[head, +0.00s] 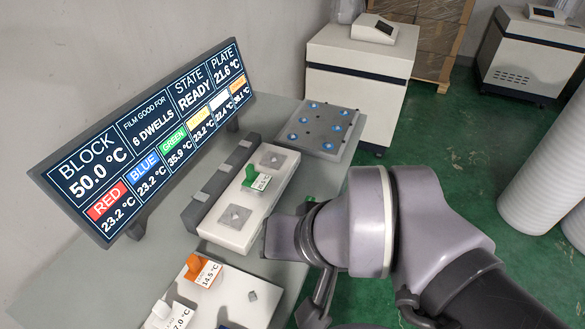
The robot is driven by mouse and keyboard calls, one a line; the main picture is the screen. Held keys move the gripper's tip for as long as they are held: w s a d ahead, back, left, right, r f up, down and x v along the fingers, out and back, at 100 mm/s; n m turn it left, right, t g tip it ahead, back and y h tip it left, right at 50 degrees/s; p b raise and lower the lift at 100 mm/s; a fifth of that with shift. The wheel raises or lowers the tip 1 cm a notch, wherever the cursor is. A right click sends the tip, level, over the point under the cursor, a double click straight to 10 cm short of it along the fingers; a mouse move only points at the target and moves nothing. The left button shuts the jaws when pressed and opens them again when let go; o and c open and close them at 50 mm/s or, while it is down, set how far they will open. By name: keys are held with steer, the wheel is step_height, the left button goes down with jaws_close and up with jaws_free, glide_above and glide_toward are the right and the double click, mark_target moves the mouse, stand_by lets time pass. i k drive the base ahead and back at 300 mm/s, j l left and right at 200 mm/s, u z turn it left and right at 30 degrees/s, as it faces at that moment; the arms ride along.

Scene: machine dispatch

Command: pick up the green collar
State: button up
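A green collar (249,175) with a white temperature tag stands on the far half of a long white block (224,236), beside a grey square plate. The tag's small print is hard to read. My arm reaches in from the lower right, and its dark grey end is over the table's right edge, to the right of the block's near end. The end is apart from the collar in the picture. No gripper fingers can be made out, so I cannot tell whether my gripper is open or shut. Nothing is seen held.
A display panel (150,135) stands along the left. An orange collar (194,266) and a white collar (162,309) with tags sit at the near end. A grey plate with several blue spots (303,121) lies at the back. White machines (357,84) stand beyond the table.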

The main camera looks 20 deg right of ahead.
mark_target(254, 181)
steer(key=i+l, duration=0.3)
steer(key=l, duration=0.15)
steer(key=i+l+z, duration=0.15)
steer(key=i+l, duration=0.2)
steer(key=l, duration=0.15)
